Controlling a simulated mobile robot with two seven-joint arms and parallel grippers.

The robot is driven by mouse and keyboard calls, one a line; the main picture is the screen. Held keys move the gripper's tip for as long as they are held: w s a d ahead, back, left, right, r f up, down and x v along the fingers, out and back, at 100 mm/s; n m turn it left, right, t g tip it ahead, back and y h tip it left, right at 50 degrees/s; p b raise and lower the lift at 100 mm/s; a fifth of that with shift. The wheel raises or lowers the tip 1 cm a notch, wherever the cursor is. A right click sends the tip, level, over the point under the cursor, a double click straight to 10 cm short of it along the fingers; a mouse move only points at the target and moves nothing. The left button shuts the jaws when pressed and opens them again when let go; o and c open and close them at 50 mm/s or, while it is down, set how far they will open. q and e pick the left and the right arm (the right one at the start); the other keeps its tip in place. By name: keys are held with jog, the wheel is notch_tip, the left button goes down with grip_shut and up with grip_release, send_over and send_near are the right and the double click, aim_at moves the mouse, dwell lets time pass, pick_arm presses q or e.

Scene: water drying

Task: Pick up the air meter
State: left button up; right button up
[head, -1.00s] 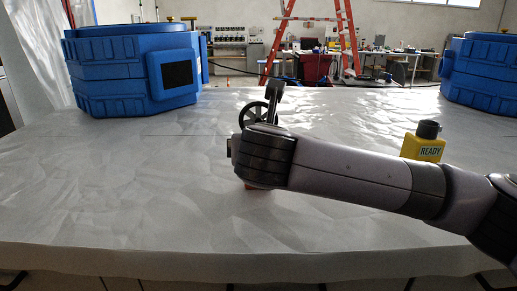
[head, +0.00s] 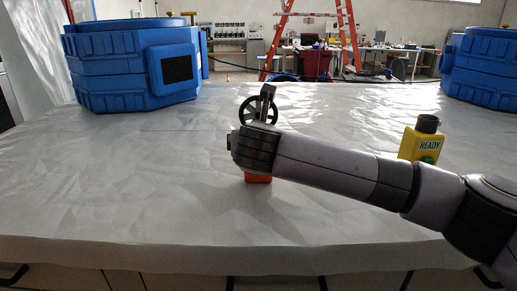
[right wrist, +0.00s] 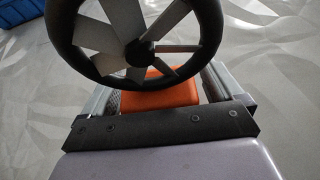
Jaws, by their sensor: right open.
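The air meter has a black vaned wheel and an orange body. In the head view its wheel (head: 244,110) stands above my right wrist, and a bit of its orange body (head: 258,179) shows below the wrist on the covered table. The wrist hides the middle of the meter. In the right wrist view the wheel (right wrist: 137,47) is close to the camera, with the orange body (right wrist: 160,99) beneath it. My right gripper (right wrist: 157,92) is open, with a finger on each side of the orange body. Whether they touch it is unclear. My left gripper is not in view.
A large blue container (head: 135,65) stands at the back left, another (head: 480,65) at the back right. The left and front of the white-covered table (head: 110,185) are clear.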

aim_at(259, 109)
jog(key=c, duration=1.2)
jog(key=shift+r, duration=0.1)
pick_arm(q)
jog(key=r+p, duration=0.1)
jog(key=p, duration=0.2)
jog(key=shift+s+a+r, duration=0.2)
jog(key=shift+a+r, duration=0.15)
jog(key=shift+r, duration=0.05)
pick_arm(e)
notch_tip(259, 109, up, 20)
jog(key=shift+f, duration=0.1)
jog(key=shift+f+b, duration=2.2)
jog(key=shift+f, duration=4.45)
jog(key=shift+f+b, duration=0.6)
jog(key=shift+f, duration=2.1)
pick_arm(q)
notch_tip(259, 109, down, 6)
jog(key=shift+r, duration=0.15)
pick_arm(e)
jog(key=shift+f, duration=0.25)
